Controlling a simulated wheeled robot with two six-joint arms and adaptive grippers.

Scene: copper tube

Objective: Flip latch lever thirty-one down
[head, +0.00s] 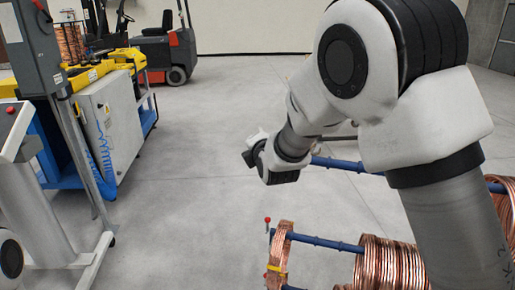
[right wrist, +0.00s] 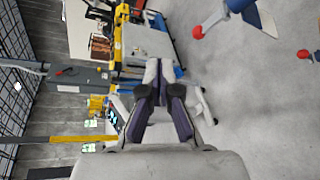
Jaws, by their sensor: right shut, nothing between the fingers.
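A latch lever with a red ball knob (head: 267,220) stands up at the end of a blue bar (head: 315,241) in the head view, beside a copper coil. Its number cannot be read. My right gripper (head: 262,165) is shut and empty, above and beyond this lever, apart from it. In the right wrist view my right gripper (right wrist: 160,88) has its dark fingers together. There a red knob (right wrist: 195,32) on a blue bar end lies above and right of the fingers, not touching. Another red knob (right wrist: 304,55) is at the right edge. My left gripper is out of view.
Copper coils (head: 385,263) hang on blue bars at the lower right. A second blue bar (head: 345,164) runs behind my right gripper. A grey cabinet (head: 108,125) and a control stand (head: 40,215) are on the left. A forklift (head: 165,50) stands behind. The middle floor is clear.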

